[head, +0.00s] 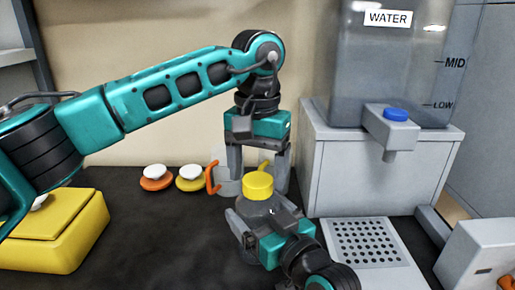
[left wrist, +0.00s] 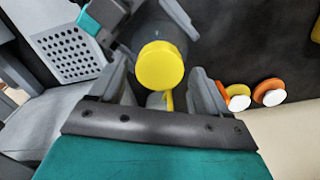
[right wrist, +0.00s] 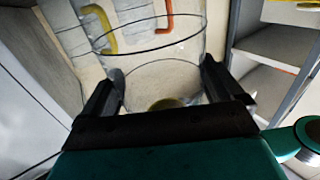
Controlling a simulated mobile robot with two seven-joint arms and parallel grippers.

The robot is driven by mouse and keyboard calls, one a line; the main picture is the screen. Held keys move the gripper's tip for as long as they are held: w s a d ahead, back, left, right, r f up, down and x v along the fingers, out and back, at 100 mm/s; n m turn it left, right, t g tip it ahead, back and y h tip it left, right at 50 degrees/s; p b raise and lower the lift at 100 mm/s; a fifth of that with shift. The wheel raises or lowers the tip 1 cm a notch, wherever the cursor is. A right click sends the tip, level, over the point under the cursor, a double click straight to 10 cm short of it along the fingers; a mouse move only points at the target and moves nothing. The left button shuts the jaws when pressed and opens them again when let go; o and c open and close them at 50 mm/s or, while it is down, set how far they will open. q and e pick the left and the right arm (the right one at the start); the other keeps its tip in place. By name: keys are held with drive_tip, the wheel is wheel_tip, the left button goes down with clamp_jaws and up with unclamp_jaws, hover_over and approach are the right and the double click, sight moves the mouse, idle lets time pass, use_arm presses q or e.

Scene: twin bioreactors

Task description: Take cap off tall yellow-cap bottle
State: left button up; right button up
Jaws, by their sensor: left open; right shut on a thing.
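The bottle's round yellow cap (head: 258,185) faces up in the head view; it also shows in the left wrist view (left wrist: 160,66). The bottle body (right wrist: 160,85) is clear in the right wrist view, between the right gripper's fingers, and mostly hidden in the head view. My right gripper (head: 257,214) is shut on the bottle below the cap. My left gripper (head: 260,186) points down from above, open, its fingers apart on either side of the cap. In the left wrist view the cap appears slightly beyond the fingertips, and I see no contact.
Orange (head: 156,180) and yellow (head: 190,180) pieces with white knobs lie at the back left. Clear vessels with orange (head: 212,178) and yellow handles stand behind the bottle. A yellow box (head: 45,245) is at left. A water tank (head: 400,70) and perforated tray (head: 365,243) are at right.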

use_arm(q)
drive_tip(key=shift+f, duration=0.7)
